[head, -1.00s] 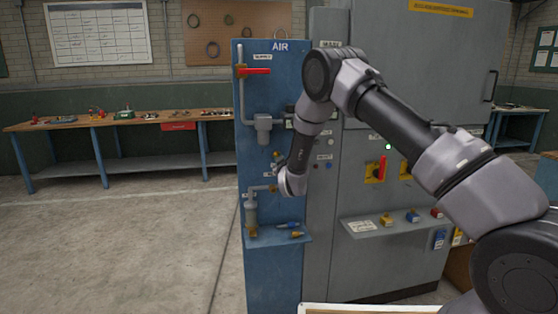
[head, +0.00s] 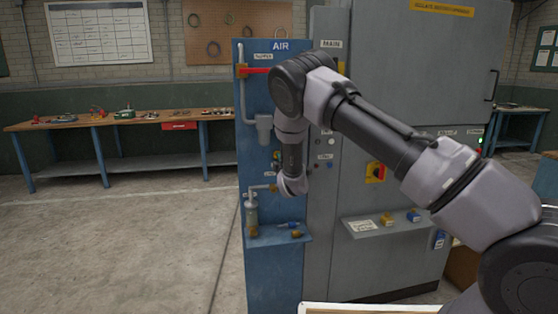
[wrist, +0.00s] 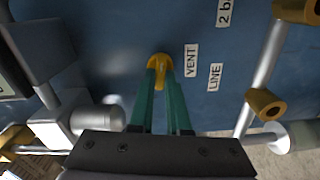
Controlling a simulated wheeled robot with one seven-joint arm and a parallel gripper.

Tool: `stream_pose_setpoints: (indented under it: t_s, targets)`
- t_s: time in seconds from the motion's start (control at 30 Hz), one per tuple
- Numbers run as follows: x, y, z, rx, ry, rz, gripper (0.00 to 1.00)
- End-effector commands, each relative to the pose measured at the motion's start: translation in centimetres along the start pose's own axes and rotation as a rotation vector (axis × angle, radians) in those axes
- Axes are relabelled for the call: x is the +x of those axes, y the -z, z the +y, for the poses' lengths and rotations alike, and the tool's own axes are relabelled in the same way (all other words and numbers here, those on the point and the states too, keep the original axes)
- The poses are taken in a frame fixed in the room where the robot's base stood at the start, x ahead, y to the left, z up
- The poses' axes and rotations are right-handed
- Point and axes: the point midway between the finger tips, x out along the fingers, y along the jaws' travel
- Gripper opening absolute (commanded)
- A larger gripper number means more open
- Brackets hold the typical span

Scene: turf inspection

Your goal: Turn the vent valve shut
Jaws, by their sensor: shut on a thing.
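The vent valve (wrist: 158,62) shows in the wrist view as a small yellow handle on the blue panel (wrist: 110,30), beside the labels VENT and LINE (wrist: 214,77). My gripper (wrist: 163,80) has its two green fingers closed on this handle, one on each side. The fingertips hide part of the handle, and I cannot tell its exact angle. In the head view the blue AIR panel (head: 270,270) stands in the middle. My arm hangs in front of it and hides most of the gripper and the vent valve there.
A red supply handle (head: 256,71) lies level at the panel's top. A small shelf (head: 270,238) with loose fittings juts out below. The grey MAIN cabinet (head: 340,270) adjoins on the right. A workbench (head: 120,120) stands behind left. The floor at left is clear.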

Motion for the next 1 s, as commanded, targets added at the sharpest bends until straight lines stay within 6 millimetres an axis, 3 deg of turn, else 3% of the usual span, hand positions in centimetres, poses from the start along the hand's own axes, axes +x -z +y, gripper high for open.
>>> stream_pose_setpoints:
  t_s: [0.33,0.9,0.93,1.0]
  targets:
    - [-0.04,0.05,-0.17,-0.153,0.002,0.000,0.00]
    - [-0.06,0.06,-0.22,-0.184,0.002,0.001,0.00]
    - [-0.06,0.05,-0.22,-0.184,0.002,0.001,0.19]
    - [-0.06,0.06,-0.22,-0.184,0.003,0.001,0.45]
